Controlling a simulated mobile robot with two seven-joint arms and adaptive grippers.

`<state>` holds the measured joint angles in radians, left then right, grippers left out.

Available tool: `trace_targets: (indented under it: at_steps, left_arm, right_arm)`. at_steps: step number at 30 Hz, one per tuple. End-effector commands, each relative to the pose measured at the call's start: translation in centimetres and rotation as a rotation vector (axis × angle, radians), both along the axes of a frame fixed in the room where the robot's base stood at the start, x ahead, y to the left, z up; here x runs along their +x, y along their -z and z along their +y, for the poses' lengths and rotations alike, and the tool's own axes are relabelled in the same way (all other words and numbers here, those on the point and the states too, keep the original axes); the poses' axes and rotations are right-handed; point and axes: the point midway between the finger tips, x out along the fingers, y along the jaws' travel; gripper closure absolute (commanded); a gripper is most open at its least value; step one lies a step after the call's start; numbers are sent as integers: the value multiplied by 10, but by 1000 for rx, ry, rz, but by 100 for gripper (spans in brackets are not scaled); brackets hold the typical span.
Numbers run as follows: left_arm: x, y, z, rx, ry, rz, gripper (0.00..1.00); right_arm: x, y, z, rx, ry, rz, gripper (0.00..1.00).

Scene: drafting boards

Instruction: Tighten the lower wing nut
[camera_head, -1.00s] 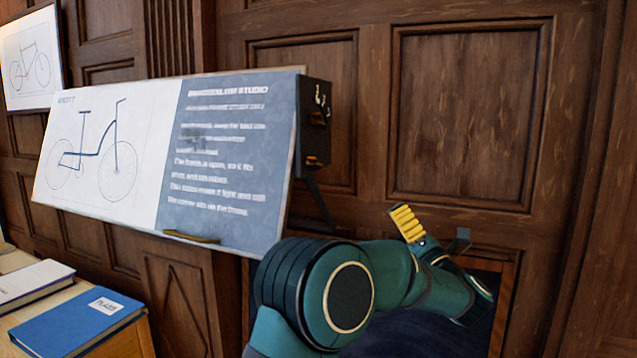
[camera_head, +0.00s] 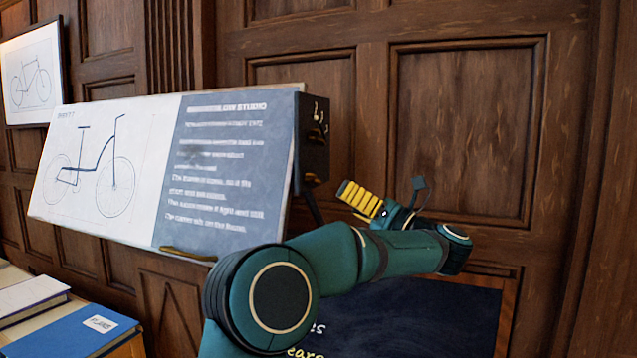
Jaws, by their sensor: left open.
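The tilted drafting board (camera_head: 140,215) carries a bicycle drawing on its left and a blue-grey text panel on its right. A dark bracket (camera_head: 311,150) stands at its right edge. Small metal fittings (camera_head: 318,112) show near the bracket's top, and a small dark fitting (camera_head: 312,180) shows near its bottom. They are too small to tell which is the lower wing nut. My left gripper (camera_head: 382,185) is open and empty, below and right of the bracket. One finger has yellow ridged pads; the other is dark and lies to the right. It appears apart from the bracket. My right gripper is out of view.
A blue book (camera_head: 70,333) and a paler book (camera_head: 30,298) lie on a wooden surface at lower left. A dark chalkboard (camera_head: 430,315) with writing is behind my arm. Wood panelling (camera_head: 465,125) forms the back wall.

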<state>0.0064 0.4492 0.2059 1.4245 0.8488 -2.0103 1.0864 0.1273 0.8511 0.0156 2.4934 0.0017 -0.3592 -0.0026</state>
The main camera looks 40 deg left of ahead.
Motion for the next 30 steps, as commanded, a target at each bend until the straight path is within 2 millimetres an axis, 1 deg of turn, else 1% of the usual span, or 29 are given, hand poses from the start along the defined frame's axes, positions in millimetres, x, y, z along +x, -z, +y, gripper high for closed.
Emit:
trace_targets:
  at_steps: [1, 10, 12, 18, 24, 30]
  left_arm:
    - [-1, -1, 6, -2, -4, 1, 11]
    - [-4, -12, 31, -1, -3, 0, 11]
    - [-5, -16, 45, 0, -4, 0, 11]
    - [-7, -24, 68, 1, -1, 0, 11]
    - [-8, -28, 78, 0, 1, 0, 11]
    - [-8, -28, 78, 0, 1, 0, 11]
  right_arm:
    - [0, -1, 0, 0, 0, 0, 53]
    - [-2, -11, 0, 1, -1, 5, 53]
    - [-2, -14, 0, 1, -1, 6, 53]
    - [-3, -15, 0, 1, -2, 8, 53]
    - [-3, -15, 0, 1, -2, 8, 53]
    - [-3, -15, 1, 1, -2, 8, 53]
